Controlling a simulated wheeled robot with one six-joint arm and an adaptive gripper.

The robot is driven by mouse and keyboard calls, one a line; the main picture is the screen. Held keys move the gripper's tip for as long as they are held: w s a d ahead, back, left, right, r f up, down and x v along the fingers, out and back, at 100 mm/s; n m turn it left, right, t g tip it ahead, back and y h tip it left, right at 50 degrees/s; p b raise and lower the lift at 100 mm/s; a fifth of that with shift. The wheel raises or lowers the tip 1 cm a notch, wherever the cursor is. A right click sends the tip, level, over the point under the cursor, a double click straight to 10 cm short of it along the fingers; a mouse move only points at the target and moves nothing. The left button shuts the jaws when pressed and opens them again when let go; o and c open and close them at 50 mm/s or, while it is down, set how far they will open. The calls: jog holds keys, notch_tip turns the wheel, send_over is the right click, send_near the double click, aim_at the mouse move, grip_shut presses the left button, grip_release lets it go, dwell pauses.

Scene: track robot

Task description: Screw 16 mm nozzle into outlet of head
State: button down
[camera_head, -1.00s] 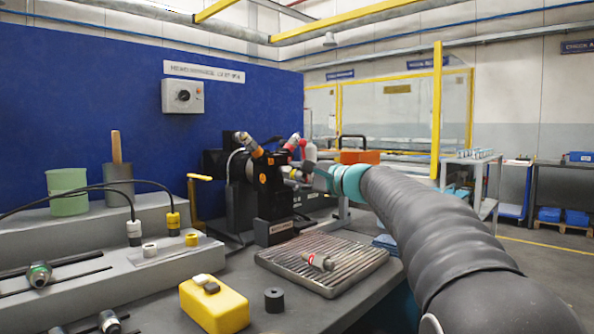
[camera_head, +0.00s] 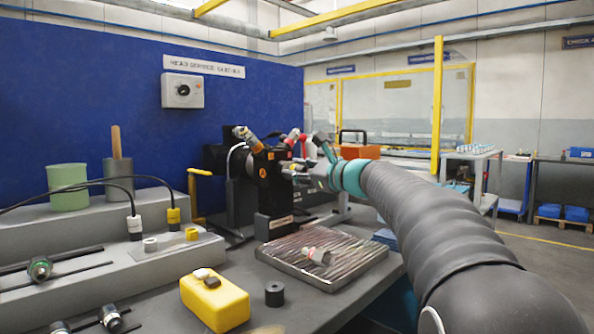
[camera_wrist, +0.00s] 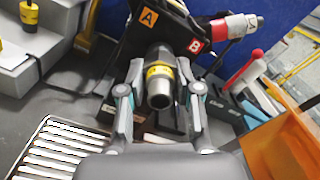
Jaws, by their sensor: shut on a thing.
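The head (camera_head: 272,180) is a black block on a stand at the back of the bench. In the wrist view its face (camera_wrist: 130,50) carries an orange label A and a red label B. My gripper (camera_head: 322,160) is at its right side. In the wrist view my gripper (camera_wrist: 160,88) has its fingers on both sides of a grey nozzle (camera_wrist: 160,98) with a yellow band, shut on it. The nozzle's far end is close to the head below label A. I cannot tell whether it is seated in an outlet. Its size marking is not legible.
A red and white fitting (camera_wrist: 232,28) sticks out beside label B. A ribbed tray (camera_head: 285,262) with a loose fitting (camera_head: 317,256) lies in front of the head. A yellow block (camera_head: 215,303) and a black ring (camera_head: 274,294) stand nearby. An orange case (camera_head: 360,152) is behind my gripper.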

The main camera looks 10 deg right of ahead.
jog(key=m, duration=0.4)
jog(key=shift+m, duration=1.4)
jog(key=m, duration=0.2)
jog(key=shift+m, duration=0.4)
jog(key=m, duration=0.9)
jog(key=c, duration=0.6)
grip_release()
jog(key=c, duration=0.3)
